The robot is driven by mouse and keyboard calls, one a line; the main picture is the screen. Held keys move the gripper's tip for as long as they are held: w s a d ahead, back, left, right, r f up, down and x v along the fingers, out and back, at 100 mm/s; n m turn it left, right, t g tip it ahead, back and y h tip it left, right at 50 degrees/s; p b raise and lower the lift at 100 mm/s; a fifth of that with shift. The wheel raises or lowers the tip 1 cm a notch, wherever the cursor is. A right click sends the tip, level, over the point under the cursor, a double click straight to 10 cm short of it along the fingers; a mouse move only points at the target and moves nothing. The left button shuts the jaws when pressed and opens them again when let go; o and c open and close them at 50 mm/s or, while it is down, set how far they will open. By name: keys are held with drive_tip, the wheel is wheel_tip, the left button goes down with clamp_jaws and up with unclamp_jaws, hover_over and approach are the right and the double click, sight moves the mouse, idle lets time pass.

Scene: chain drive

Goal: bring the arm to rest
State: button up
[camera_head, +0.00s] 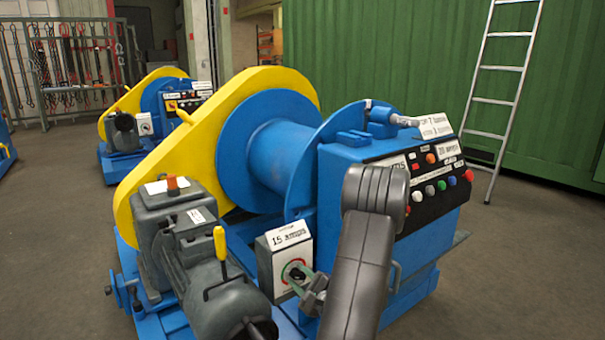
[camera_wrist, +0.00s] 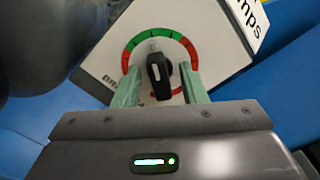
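My gripper (camera_head: 303,284) is in front of the white and grey switch box on the blue winch machine. In the wrist view its two greenish fingers (camera_wrist: 160,92) stand apart, one on each side of a black rotary knob (camera_wrist: 160,75). Gaps show between the knob and both fingers, so the gripper is open. The knob sits on a dial with green and red arcs. In the head view the knob (camera_head: 296,273) is partly behind the fingers. My grey arm reaches down from the right of the box.
The blue winch drum (camera_head: 262,145) and yellow chain guard (camera_head: 135,200) stand behind the box. A grey motor with a yellow lever (camera_head: 220,245) is close on the left. A control panel (camera_head: 430,180) with coloured buttons is at right. Open floor (camera_head: 530,270) lies further right, near a ladder (camera_head: 497,100).

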drive_tip(key=m, duration=0.4)
drive_tip(key=shift+m, duration=0.4)
drive_tip(key=m, duration=0.3)
drive_tip(key=shift+r, duration=0.1)
drive_tip(key=shift+m+p, duration=0.3)
